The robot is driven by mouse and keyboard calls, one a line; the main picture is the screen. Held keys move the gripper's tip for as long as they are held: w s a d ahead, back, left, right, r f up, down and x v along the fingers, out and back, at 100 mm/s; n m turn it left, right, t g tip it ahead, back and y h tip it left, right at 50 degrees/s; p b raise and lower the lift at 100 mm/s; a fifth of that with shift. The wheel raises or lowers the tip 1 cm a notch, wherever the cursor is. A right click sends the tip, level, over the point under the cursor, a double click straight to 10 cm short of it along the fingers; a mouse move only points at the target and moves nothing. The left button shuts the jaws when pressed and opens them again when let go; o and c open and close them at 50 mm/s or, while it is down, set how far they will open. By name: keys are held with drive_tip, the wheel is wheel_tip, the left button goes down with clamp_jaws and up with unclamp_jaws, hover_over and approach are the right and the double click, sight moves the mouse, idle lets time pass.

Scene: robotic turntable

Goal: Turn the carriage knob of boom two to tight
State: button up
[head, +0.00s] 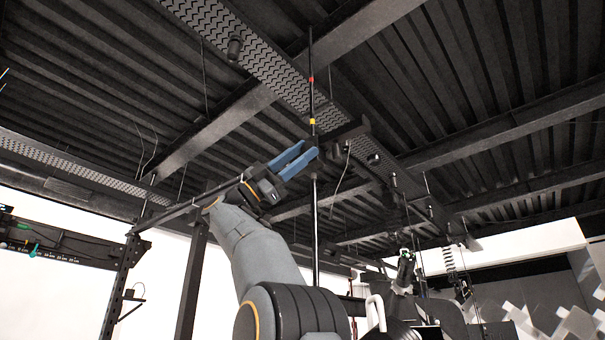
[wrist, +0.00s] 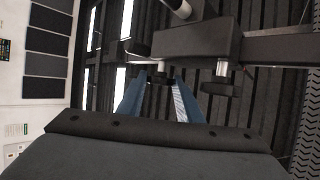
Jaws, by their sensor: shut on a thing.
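My gripper (head: 311,153) reaches up toward the ceiling, its two blue fingers at a dark boom carriage (head: 348,131). In the wrist view the carriage is a dark block (wrist: 185,46) with an arm running off to the right. A small dark knob (wrist: 159,77) on a light stem hangs below its left part, between the blue fingertips of my gripper (wrist: 160,83). The fingers are shut on this knob and partly cover it. A second dark knob (wrist: 220,87) hangs on a silver stem to the right, apart from the fingers. I see no mark of the boom's number or the knob's tightness.
A thin black vertical pole (head: 312,95) with red and yellow bands stands right by the gripper. Dark ceiling beams (head: 215,125) and a perforated tray (head: 215,25) run overhead. Several cables hang around. A rack with tools (head: 45,247) is at the left.

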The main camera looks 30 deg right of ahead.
drive_tip(key=o, duration=1)
drive_tip(key=shift+b+v, duration=1.1)
drive_tip(key=shift+v, duration=2.85)
